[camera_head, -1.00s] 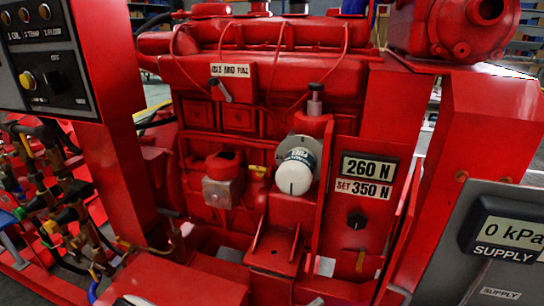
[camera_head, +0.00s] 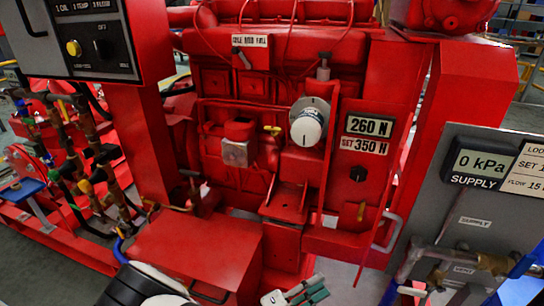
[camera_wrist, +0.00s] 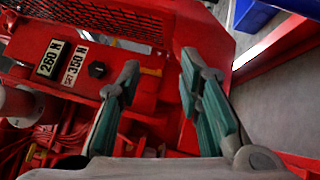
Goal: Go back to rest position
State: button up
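My gripper (camera_head: 316,287) shows at the bottom edge of the head view, in front of the red pumpset, partly cut off. In the wrist view my gripper (camera_wrist: 160,63) is open, with two green-padded fingers apart and nothing between them. The red diesel engine (camera_head: 225,80) fills the middle of the head view. The panel with the 260 N display (camera_head: 369,126) and SET 350 N label (camera_head: 364,146) stands right of the white fuel filter (camera_head: 306,130). The same display (camera_wrist: 50,58) is left of my fingers in the wrist view.
A grey control panel (camera_head: 100,40) is at upper left, and pipes with valves (camera_head: 80,165) are below it. The supply panel (camera_head: 480,165) with brass piping (camera_head: 490,262) is at right. A red box-shaped block (camera_head: 190,245) lies near my arm. Grey floor (camera_wrist: 270,100) shows at right in the wrist view.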

jog(key=s+d+r+m+g+y, duration=0.2)
jog(key=s+r+g+y, duration=0.15)
jog(key=r, duration=0.45)
jog(key=s+d+r+m+g+y, duration=0.2)
jog(key=r+m+g, duration=0.1)
jog(key=r+g, duration=0.3)
jog(key=s+d+r+m+g+y, duration=0.2)
jog(key=s+d+r+g+y, duration=0.15)
jog(key=r, duration=0.55)
jog(key=s+r+t+y, duration=0.2)
jog(key=s+r+y, duration=0.3)
jog(key=s, duration=0.4)
jog(key=s+r+t+y, duration=0.35)
jog(key=s+r, duration=0.25)
jog(key=s, duration=0.2)
notch_tip(320, 180, up, 27)
jog(key=t+p, duration=0.3)
jog(key=p, duration=2.3)
jog(key=shift+d+m, duration=0.3)
jog(key=shift+d, duration=0.1)
jog(key=shift+w+y, duration=0.15)
jog(key=shift+y, duration=0.1)
